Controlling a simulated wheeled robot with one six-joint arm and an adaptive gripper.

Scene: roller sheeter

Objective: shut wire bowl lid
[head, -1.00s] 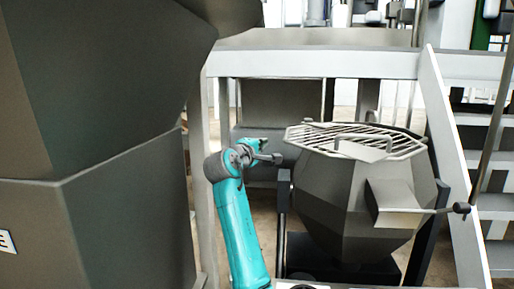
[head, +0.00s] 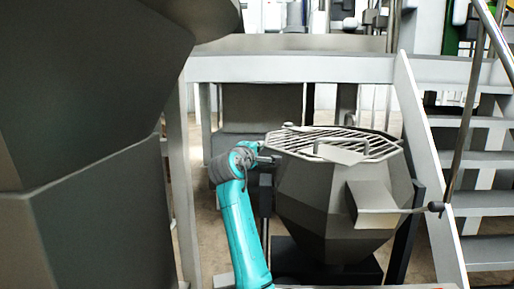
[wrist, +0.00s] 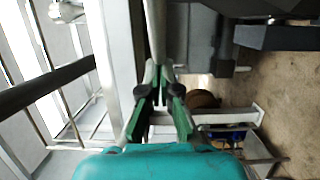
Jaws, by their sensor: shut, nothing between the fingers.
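The wire lid (head: 350,143), a pale grid with a small raised handle, lies across the mouth of the grey faceted bowl (head: 318,200) in the head view. I cannot tell whether it sits fully flush with the rim. My gripper (head: 270,158) is at the bowl's upper left side, just below the rim in the picture. Whether it touches the bowl cannot be told. In the wrist view my gripper (wrist: 160,72) has its green-sided fingers together, with nothing held between them. I cannot make out the lid there.
A large dark machine body (head: 85,180) fills the left side. A pale platform frame (head: 300,68) stands behind the bowl, with stairs (head: 480,190) on the right. A lever with a dark knob (head: 436,207) sticks out from the bowl's right side.

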